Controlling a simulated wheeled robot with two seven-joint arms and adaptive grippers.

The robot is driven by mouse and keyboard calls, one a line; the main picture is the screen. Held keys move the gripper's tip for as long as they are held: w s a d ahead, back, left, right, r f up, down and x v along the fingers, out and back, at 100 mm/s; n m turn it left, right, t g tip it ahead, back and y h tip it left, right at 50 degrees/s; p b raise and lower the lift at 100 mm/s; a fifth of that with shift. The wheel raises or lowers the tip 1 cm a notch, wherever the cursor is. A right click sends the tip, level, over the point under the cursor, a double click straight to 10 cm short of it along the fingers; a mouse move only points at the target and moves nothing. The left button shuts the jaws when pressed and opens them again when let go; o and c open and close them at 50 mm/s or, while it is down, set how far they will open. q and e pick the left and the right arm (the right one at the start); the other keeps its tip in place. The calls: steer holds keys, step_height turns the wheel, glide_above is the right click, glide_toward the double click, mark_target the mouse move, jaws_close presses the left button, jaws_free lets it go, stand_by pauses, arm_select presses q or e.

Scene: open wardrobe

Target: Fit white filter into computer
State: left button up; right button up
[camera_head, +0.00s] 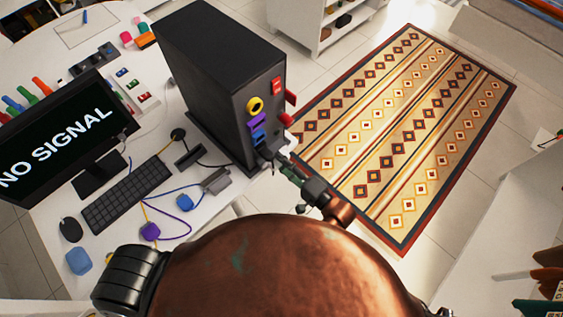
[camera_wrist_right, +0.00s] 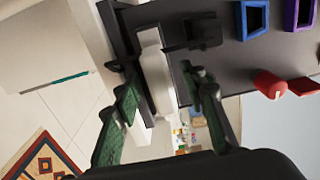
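The computer (camera_head: 215,75) is a tall black tower standing on the white desk, with coloured parts on its front. My right gripper (camera_head: 272,158) is at the lower part of that front. In the right wrist view, the gripper's green-padded fingers (camera_wrist_right: 160,85) are apart. A long white piece (camera_wrist_right: 155,70), which looks like the white filter, lies between them against the dark front (camera_wrist_right: 225,60). The fingers are on either side of it, with gaps showing, so I see no firm grip. I cannot tell how deep it sits. In the head view it is hidden. My left gripper is not in view.
A monitor (camera_head: 65,135), a keyboard (camera_head: 127,195) and a mouse (camera_head: 71,229) are on the desk left of the tower. Loose cables and small blocks lie near them. A patterned rug (camera_head: 400,130) covers open floor to the right.

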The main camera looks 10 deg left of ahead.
steer(key=v, duration=1.2)
